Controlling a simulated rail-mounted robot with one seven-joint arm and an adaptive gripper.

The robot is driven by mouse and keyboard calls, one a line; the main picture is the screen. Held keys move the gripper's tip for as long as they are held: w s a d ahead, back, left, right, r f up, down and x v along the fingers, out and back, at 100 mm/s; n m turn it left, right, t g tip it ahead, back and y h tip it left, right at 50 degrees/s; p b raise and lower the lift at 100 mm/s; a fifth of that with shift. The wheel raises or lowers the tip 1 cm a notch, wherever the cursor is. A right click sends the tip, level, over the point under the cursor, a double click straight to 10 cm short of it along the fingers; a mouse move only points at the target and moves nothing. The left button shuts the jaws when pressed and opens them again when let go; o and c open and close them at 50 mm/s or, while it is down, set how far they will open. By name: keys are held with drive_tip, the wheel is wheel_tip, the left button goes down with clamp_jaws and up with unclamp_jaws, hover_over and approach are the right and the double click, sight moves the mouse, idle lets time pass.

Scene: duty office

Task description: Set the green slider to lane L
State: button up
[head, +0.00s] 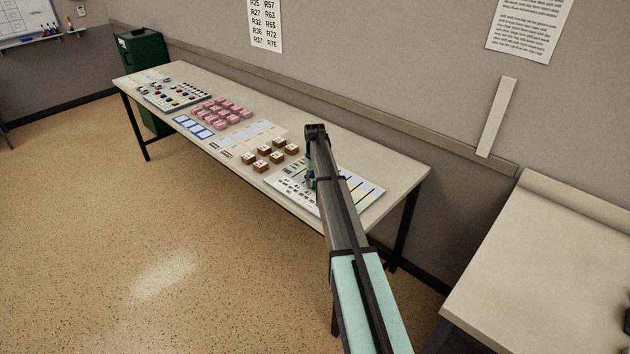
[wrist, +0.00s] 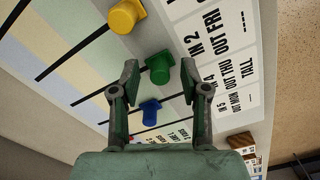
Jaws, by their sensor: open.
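The green slider (wrist: 158,67) is a round-topped knob on a pale board (wrist: 60,60) in the wrist view, at the label end of its dark slot. A yellow slider (wrist: 124,16) is above it and a blue slider (wrist: 150,111) below it in the picture. My gripper (wrist: 160,69) is open, with one fingertip on each side of the green knob and gaps visible. I cannot tell how deep the fingers reach around it. In the head view the board (head: 366,196) lies at the table's right end, and my arm hides much of it.
Dark slots cross coloured bands on the board, beside a printed label strip (wrist: 220,50). In the head view, brown blocks (head: 263,165) stand just left of the board on the table (head: 395,172). Pink blocks (head: 222,112) stand farther left. A separate counter (head: 545,265) is at right.

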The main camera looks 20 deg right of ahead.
drive_tip(key=shift+f, duration=0.2)
clamp_jaws()
drive_tip(key=d, duration=0.1)
drive_tip(key=w+d, duration=0.1)
drive_tip(key=d, duration=0.1)
drive_tip(key=w+d+b, duration=0.1)
drive_tip(key=shift+d, duration=0.4)
drive_tip(key=shift+a, duration=0.1)
unclamp_jaws()
drive_tip(key=shift+r, duration=0.1)
wheel_tip(320, 180, up, 12)
